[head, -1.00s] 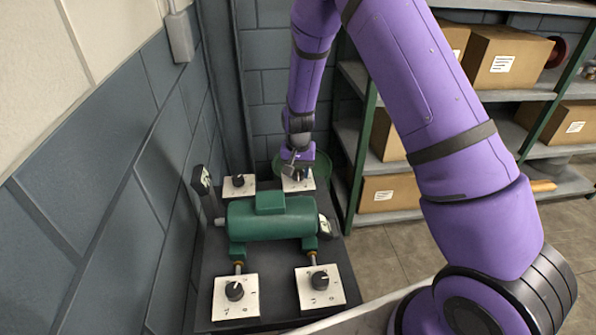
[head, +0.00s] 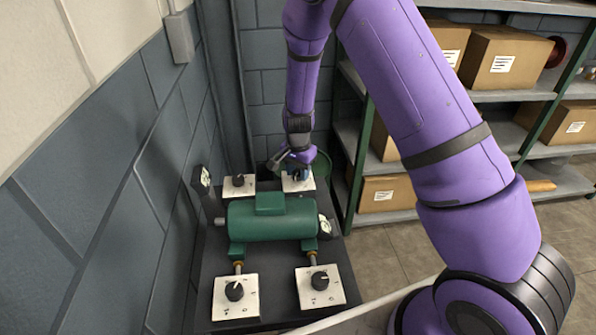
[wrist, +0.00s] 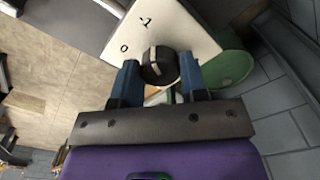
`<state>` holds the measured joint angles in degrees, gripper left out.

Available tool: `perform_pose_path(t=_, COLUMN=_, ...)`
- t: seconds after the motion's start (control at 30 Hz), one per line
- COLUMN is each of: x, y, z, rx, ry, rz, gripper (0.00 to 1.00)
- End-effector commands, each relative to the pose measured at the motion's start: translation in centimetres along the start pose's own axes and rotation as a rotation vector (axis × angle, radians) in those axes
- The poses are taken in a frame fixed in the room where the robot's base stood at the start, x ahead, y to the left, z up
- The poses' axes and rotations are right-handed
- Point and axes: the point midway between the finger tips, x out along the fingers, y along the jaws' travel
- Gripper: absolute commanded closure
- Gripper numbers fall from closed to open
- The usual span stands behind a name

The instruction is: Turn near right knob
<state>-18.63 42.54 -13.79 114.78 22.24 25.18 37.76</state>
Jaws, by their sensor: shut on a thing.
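Black knobs on white square plates sit at the corners of a dark table. The near right knob (head: 319,280) is free, with nothing touching it. My gripper (head: 297,174) is at the back of the table, over the far right plate (head: 299,185). In the wrist view its blue fingers (wrist: 159,75) are shut on the far right knob (wrist: 156,67), one on each side. That knob has a pale pointer line, and its plate carries small dark marks. In the head view my gripper hides most of this knob.
A green cylindrical casing (head: 270,220) lies between the front and back plates, with a gauge (head: 325,227) at its right end. The near left knob (head: 234,291) and far left knob (head: 238,180) are free. Shelves with boxes (head: 390,193) stand right; a block wall is left.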

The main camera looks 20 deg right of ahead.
Motion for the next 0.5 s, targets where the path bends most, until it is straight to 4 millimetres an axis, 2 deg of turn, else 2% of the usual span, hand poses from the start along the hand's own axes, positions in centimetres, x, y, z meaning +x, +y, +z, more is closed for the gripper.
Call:
perform_pose_path(t=0.27, x=-0.05, y=-0.08, z=-0.04, rx=0.000, ry=0.001, rz=-0.002, gripper=0.84)
perform_pose_path(t=0.3, x=-0.05, y=-0.07, z=-0.04, rx=0.000, ry=0.001, rz=-0.002, gripper=0.51)
perform_pose_path(t=0.37, x=-0.04, y=-0.06, z=-0.03, rx=0.000, ry=0.001, rz=-0.002, gripper=0.37)
perform_pose_path(t=0.4, x=-0.04, y=-0.05, z=-0.03, rx=-0.001, ry=0.001, rz=-0.001, gripper=0.34)
perform_pose_path(t=0.5, x=-0.02, y=-0.04, z=-0.01, rx=-0.001, ry=0.000, rz=-0.001, gripper=0.34)
